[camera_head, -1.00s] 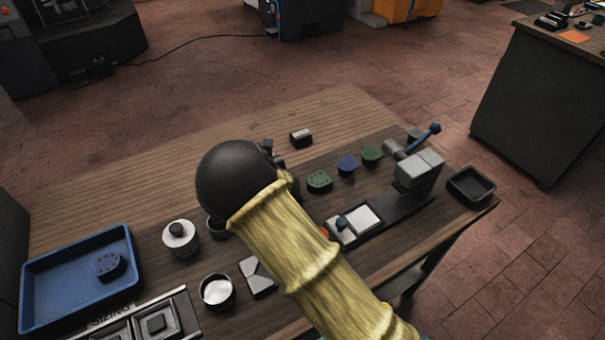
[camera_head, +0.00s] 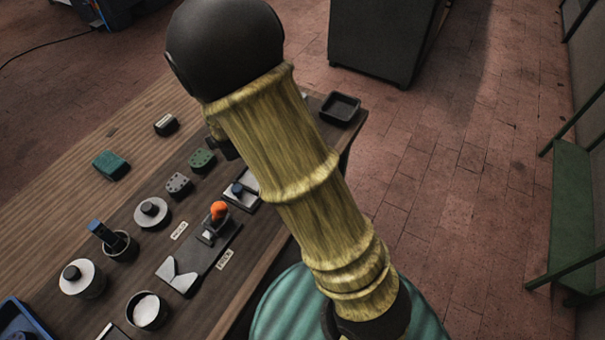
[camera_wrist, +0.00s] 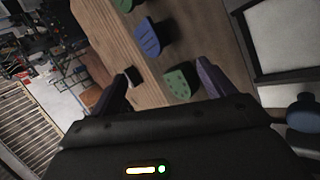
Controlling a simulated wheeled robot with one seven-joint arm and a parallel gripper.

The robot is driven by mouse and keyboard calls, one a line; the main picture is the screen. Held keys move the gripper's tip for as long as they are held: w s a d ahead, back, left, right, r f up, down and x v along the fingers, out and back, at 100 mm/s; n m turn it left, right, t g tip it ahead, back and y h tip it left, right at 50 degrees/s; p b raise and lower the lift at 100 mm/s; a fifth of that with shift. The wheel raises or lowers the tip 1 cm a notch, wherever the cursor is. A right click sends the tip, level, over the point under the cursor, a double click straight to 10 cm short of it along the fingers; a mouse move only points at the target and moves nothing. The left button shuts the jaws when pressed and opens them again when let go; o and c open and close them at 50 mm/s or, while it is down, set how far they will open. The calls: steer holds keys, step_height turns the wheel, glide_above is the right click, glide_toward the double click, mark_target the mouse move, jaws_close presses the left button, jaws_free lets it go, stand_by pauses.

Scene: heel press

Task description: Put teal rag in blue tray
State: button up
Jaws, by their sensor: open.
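The teal rag (camera_head: 110,165) is a small folded pad lying on the left part of the workbench in the head view. The blue tray (camera_head: 32,312) is cut off at the bottom left corner of that view, with a dark blue piece partly visible inside. In the wrist view my gripper (camera_wrist: 162,70) is open, its two fingers spread with nothing held between them. A green heel piece (camera_wrist: 178,82) shows between and beyond the fingers. In the head view the gripper is mostly hidden behind my arm. The rag and tray cannot be made out in the wrist view.
On the bench (camera_head: 60,220) are white-topped pots (camera_head: 82,278), a cup with a blue-handled tool (camera_head: 104,235), a lever fixture (camera_head: 217,218), heel pieces (camera_head: 203,160) and a small black tray (camera_head: 340,107). Bare wood surrounds the rag.

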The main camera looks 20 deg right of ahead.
steer(key=s+d+r+m+g, duration=0.2)
steer(key=s+d+m, duration=0.5)
steer(key=s+m, duration=0.3)
steer(key=s+d+r+m+g+h, duration=0.1)
steer(key=s+d+r+m+g, duration=0.1)
steer(key=s+d+m, duration=0.5)
steer(key=s+m+g, duration=0.1)
steer(key=s+m, duration=0.3)
steer(key=shift+g, duration=0.3)
steer(key=shift+d+r, duration=0.1)
steer(key=shift+r, duration=0.05)
steer(key=w+p+v, duration=0.2)
steer(key=p+v, duration=0.8)
steer(key=p, duration=0.1)
steer(key=shift+r, duration=0.65)
